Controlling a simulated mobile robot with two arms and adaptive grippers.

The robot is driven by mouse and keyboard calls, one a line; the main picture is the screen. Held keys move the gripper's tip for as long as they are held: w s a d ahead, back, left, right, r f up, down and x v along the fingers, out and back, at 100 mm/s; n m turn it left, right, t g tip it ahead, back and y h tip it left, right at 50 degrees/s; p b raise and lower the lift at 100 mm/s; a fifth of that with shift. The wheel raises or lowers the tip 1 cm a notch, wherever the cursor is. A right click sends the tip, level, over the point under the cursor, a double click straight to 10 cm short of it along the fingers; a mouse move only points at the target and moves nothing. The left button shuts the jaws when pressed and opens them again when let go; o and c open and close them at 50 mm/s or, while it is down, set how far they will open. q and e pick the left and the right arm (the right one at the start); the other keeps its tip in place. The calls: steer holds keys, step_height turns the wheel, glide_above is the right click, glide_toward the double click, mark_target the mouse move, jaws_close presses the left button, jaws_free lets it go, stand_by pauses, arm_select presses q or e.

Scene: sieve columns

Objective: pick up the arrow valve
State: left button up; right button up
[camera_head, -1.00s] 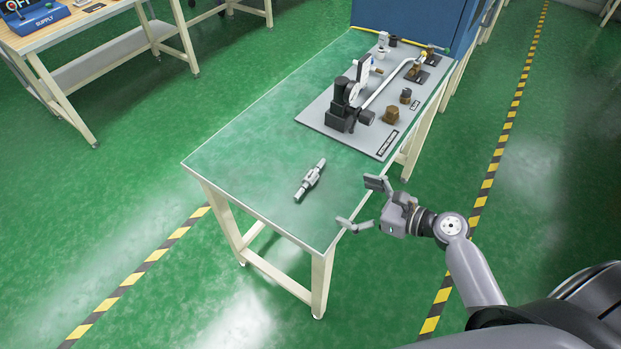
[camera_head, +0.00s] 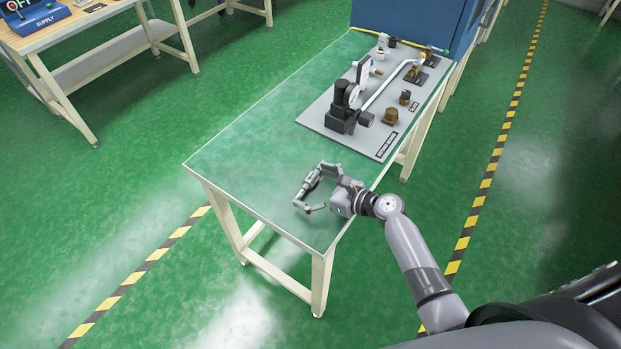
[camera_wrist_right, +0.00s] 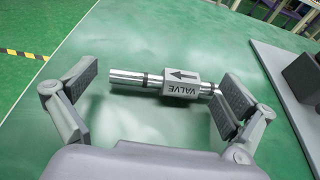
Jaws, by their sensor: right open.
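The arrow valve (camera_wrist_right: 181,84) is a silver pipe piece with a grey block in its middle, marked "VALVE" with an arrow. It lies on the green tabletop (camera_head: 240,160). In the head view the valve (camera_head: 311,181) is partly hidden by my right gripper (camera_head: 309,187). In the right wrist view my right gripper (camera_wrist_right: 158,94) is open, with one finger pad near each end of the pipe. The right-hand pad covers part of the valve's right end. I cannot tell if it touches. My left gripper is not in view.
A grey board (camera_head: 375,146) with black fixtures, a gauge and pipe parts lies farther back on the table. A blue cabinet (camera_head: 415,20) stands behind it. The tabletop left of the valve is clear. Another table (camera_head: 90,22) stands at the upper left.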

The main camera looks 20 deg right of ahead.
steer(key=shift+s, duration=0.1)
steer(key=shift+c, duration=0.6)
steer(key=c, duration=1.5)
jaws_close()
